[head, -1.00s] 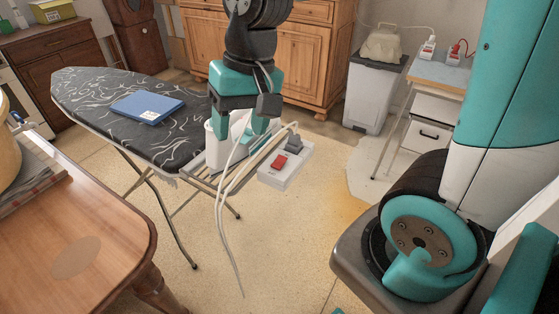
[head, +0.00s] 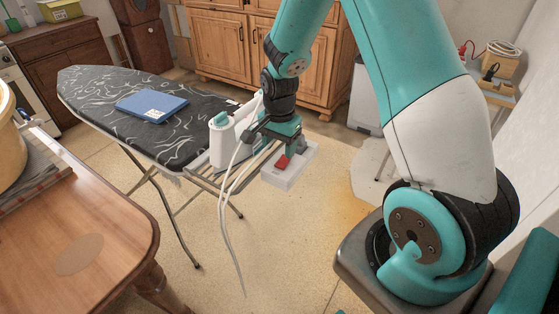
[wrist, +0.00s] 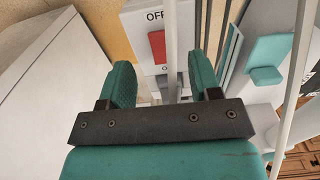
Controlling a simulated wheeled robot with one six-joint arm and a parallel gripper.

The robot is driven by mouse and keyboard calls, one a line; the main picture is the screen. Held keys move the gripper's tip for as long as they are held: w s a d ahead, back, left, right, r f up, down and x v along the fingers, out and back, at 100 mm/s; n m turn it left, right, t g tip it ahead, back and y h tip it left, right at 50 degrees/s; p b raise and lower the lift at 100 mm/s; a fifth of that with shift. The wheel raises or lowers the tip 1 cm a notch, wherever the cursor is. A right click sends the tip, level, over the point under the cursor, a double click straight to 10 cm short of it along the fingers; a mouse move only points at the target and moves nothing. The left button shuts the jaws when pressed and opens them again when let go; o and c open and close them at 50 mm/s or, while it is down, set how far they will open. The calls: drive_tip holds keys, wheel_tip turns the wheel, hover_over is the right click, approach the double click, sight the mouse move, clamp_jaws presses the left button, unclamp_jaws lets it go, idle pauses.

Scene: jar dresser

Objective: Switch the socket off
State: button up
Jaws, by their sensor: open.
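The socket (head: 284,180) is a pale block at the right end of the ironing board's rack, with a red switch (head: 282,161) on top. In the wrist view the red switch (wrist: 157,47) sits on the pale plate below the letters "OFF". My gripper (head: 287,157) is at the socket, right by the switch. In the wrist view my gripper (wrist: 163,82) has its two teal fingers apart with nothing gripped between them. The switch shows beyond the gap between them. Whether a finger touches the switch I cannot tell. My gripper hides part of the socket in the head view.
Pale cables (head: 232,180) hang beside the socket, and one crosses close to the fingers in the wrist view. A blue book (head: 151,106) lies on the board.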

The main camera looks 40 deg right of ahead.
sight(279, 165)
drive_tip(key=shift+f, duration=2.8)
